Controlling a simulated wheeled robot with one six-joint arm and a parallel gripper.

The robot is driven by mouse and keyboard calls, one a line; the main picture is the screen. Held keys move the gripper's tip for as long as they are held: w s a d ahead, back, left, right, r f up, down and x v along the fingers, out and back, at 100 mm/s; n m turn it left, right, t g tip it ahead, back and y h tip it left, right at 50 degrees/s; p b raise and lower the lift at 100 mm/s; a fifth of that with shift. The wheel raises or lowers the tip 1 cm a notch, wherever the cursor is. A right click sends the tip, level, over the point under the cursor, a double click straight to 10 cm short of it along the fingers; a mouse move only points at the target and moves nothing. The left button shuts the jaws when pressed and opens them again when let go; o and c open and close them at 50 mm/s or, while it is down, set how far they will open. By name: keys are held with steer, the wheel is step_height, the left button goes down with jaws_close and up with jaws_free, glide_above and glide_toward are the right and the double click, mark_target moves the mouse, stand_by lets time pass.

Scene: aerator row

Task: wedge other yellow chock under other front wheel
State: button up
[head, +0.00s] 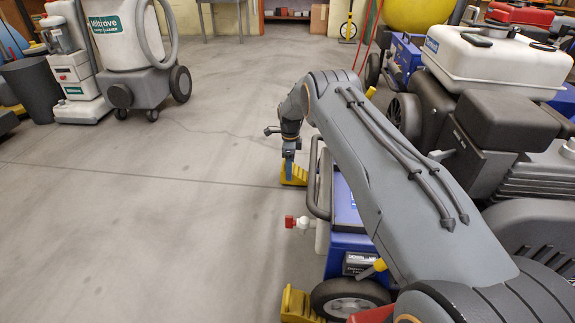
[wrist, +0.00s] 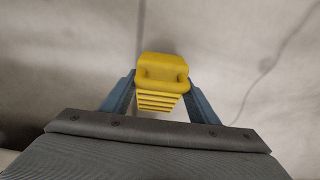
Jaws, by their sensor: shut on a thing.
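My gripper (head: 289,158) is at the end of my arm, low over the floor beyond the blue machine. It is shut on a yellow chock (head: 294,174), which shows at or just above the floor in the head view. In the wrist view the yellow chock (wrist: 162,72) sits between the two blue fingers, its ridged face partly visible. Another yellow chock (head: 297,305) is on the floor at the bottom, against or close beside a black wheel (head: 350,298) of the blue machine (head: 345,215). The other front wheel is hidden behind the machine and my arm.
A red-tipped white fitting (head: 297,222) and a dark bar (head: 313,180) stick out from the blue machine's left side. More machines crowd the right. Carpet cleaners (head: 130,50) and a grey bin (head: 33,90) stand at the left. The floor (head: 160,220) between is clear.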

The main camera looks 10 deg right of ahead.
steer(key=shift+s+d+f, duration=0.15)
steer(key=shift+d+f, duration=0.25)
steer(key=shift+s+d+p, duration=0.25)
steer(key=shift+s+d, duration=0.05)
steer(key=shift+d, duration=0.75)
steer(key=shift+s+d+p, duration=0.25)
steer(key=shift+s+d, duration=0.1)
steer(key=shift+d, duration=0.65)
steer(key=shift+s+d+p, duration=0.25)
steer(key=shift+s+d, duration=0.05)
steer(key=shift+d, duration=0.75)
steer(key=o, duration=1.6)
steer(key=shift+d, duration=0.2)
steer(key=shift+f, duration=0.1)
steer(key=shift+s+a, duration=0.1)
steer(key=shift+a, duration=0.1)
step_height(320, 180, up, 8)
steer(key=p, duration=0.3)
steer(key=shift+d+f+p, duration=0.1)
steer(key=shift+p, duration=0.2)
